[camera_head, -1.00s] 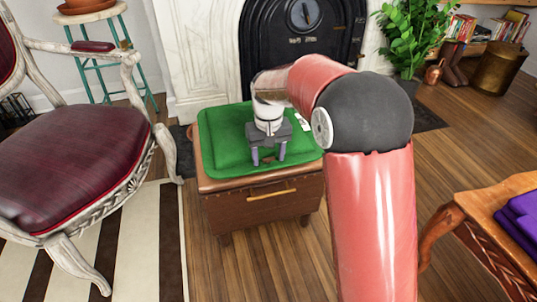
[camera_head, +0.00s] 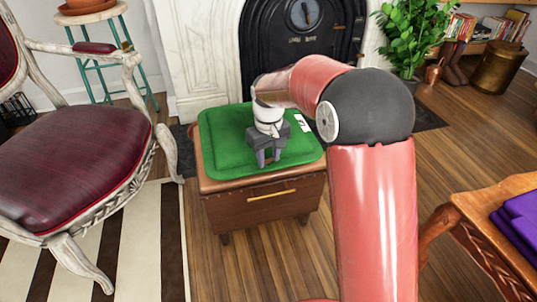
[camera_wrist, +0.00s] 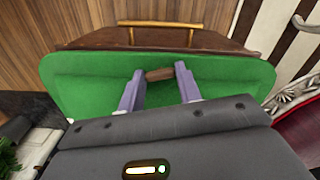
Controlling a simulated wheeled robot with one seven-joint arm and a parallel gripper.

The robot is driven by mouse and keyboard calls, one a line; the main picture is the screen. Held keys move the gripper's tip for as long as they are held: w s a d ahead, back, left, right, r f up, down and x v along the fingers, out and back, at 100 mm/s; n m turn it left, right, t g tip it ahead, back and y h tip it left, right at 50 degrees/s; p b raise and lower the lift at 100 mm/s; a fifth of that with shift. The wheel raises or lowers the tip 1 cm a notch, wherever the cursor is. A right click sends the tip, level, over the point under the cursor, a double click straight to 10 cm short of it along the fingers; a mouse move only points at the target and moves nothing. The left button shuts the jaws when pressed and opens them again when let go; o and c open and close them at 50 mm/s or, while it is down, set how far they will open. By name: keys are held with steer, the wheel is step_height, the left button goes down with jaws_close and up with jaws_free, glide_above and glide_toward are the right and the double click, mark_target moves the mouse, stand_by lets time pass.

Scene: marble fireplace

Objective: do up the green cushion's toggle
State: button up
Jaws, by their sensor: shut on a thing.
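The green cushion (camera_head: 222,135) lies flat on a brown wooden chest and fills much of the wrist view (camera_wrist: 90,85). Its brown toggle (camera_wrist: 160,74) is a short wooden bar lying crosswise between my fingertips. My gripper (camera_wrist: 160,72) is shut on the toggle, one finger at each end. In the head view my gripper (camera_head: 268,160) points down over the front middle of the cushion and hides the toggle. No loop for the toggle can be made out in either view.
The wooden chest (camera_head: 218,208) has a brass-coloured handle (camera_head: 271,194) in front. A red armchair (camera_head: 75,160) stands close on the left, a wooden table (camera_head: 478,205) with purple cloth on the right. A white tag (camera_head: 302,123) lies at the cushion's right. The fireplace (camera_head: 300,50) is behind.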

mark_target(269, 159)
steer(key=o, duration=1)
steer(key=shift+r+p, duration=0.65)
steer(key=shift+r, duration=3.25)
steer(key=shift+c, duration=0.2)
